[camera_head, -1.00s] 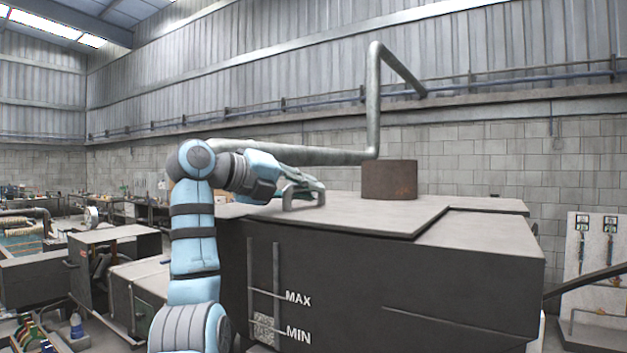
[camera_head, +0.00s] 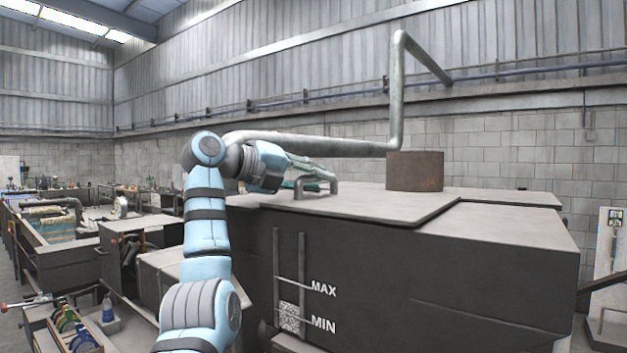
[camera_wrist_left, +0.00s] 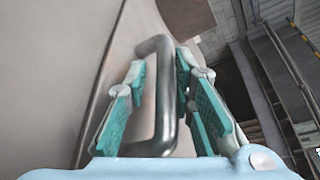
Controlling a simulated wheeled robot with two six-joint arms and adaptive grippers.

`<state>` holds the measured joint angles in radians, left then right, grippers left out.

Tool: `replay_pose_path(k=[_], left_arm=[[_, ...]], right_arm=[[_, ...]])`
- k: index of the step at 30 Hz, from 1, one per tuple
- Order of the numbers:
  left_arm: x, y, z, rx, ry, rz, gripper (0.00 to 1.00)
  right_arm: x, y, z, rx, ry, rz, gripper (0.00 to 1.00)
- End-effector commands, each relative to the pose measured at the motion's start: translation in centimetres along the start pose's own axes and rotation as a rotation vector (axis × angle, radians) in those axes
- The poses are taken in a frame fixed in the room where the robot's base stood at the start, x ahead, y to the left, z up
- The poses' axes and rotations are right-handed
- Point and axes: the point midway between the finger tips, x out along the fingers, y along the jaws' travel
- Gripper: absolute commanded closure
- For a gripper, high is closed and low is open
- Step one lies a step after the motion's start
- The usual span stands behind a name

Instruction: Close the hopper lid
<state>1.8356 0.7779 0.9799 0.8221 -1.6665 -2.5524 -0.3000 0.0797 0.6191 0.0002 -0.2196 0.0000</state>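The hopper (camera_head: 450,290) is a large dark grey box with MAX and MIN marks. Its lid (camera_head: 365,207) is a flat grey plate lying on the top, with an arched metal handle (camera_head: 333,188) near its left end. My left gripper (camera_head: 315,180) is at the handle, partly hidden in the head view. In the left wrist view, the teal-padded fingers (camera_wrist_left: 163,68) stand on both sides of the handle bar (camera_wrist_left: 166,115). A gap shows on the bar's left side; the right-hand fingers look close to it, contact unclear. My right gripper is not in view.
A rusty cylinder (camera_head: 415,172) stands on the hopper top behind the lid. A thick pipe (camera_head: 397,95) runs behind my left arm and bends upward. Workbenches and boxes (camera_head: 140,232) stand at the left. A panel (camera_head: 606,265) stands at the far right.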

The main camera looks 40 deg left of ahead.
Motion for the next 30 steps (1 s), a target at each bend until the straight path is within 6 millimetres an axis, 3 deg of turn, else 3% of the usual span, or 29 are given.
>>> replay_pose_path(k=[5,12,16,20,30], left_arm=[[-1.9,0.0,0.1,0.000,-0.003,-0.001,0.77],[-8.5,0.1,0.2,-0.001,-0.005,-0.002,0.77],[-11.1,0.1,0.1,-0.001,-0.003,-0.002,0.77],[-12.1,0.2,0.1,-0.002,-0.001,0.000,0.77],[-12.1,0.2,0.1,-0.001,-0.001,0.000,0.77]], right_arm=[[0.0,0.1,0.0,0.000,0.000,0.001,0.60],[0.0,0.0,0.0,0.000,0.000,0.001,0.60],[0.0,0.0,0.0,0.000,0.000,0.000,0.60],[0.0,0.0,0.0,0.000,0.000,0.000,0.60],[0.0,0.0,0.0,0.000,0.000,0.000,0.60]])
